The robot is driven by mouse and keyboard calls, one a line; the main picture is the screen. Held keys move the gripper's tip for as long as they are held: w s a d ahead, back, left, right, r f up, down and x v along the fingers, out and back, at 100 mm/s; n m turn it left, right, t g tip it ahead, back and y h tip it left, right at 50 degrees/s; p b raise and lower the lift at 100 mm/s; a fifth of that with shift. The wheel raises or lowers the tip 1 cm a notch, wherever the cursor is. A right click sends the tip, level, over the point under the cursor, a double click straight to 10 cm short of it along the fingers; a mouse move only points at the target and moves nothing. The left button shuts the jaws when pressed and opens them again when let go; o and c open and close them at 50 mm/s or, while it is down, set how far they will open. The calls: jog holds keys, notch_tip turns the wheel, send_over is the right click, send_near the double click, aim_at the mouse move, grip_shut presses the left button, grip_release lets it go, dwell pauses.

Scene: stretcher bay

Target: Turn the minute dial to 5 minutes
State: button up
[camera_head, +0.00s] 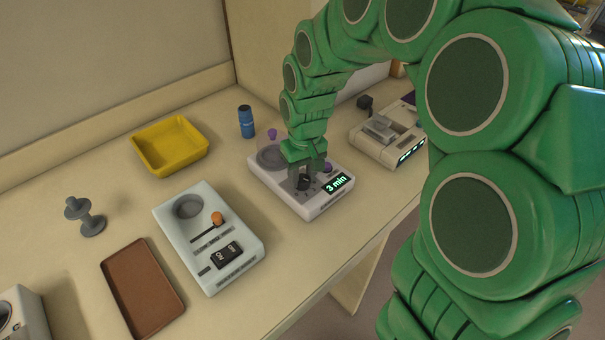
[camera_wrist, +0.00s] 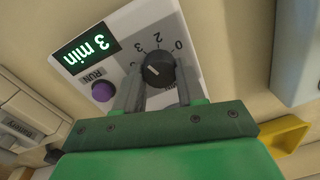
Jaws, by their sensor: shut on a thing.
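The minute dial (camera_wrist: 159,70) is a black round knob with a pale pointer line, on a white device (camera_head: 313,206). Around it are printed numbers, of which 0, 2 and 3 can be read in the wrist view. The device's display (camera_head: 338,184) reads "3 min" in green; it also shows in the wrist view (camera_wrist: 91,48). My gripper (camera_wrist: 158,84) is shut on the dial, one finger on each side. In the head view my gripper (camera_head: 304,180) comes down from above and partly hides the dial. A purple RUN button (camera_wrist: 102,91) sits beside the dial.
A white device with an orange slider and ON/OFF switch (camera_head: 210,238) stands left of the dial's device. Another white device (camera_head: 386,134) stands to the right. A blue bottle (camera_head: 246,122), yellow tray (camera_head: 170,146), brown tray (camera_head: 142,288) and grey spool (camera_head: 86,218) are on the table.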

aim_at(302, 177)
jog(key=n, duration=0.4)
jog(key=shift+a+n, duration=0.1)
jog(key=shift+n, duration=2.8)
jog(key=shift+h, duration=0.3)
jog(key=o, duration=1.1)
jog(key=shift+c, duration=0.2)
jog(key=shift+w+r, duration=0.15)
jog(key=shift+r, duration=3.75)
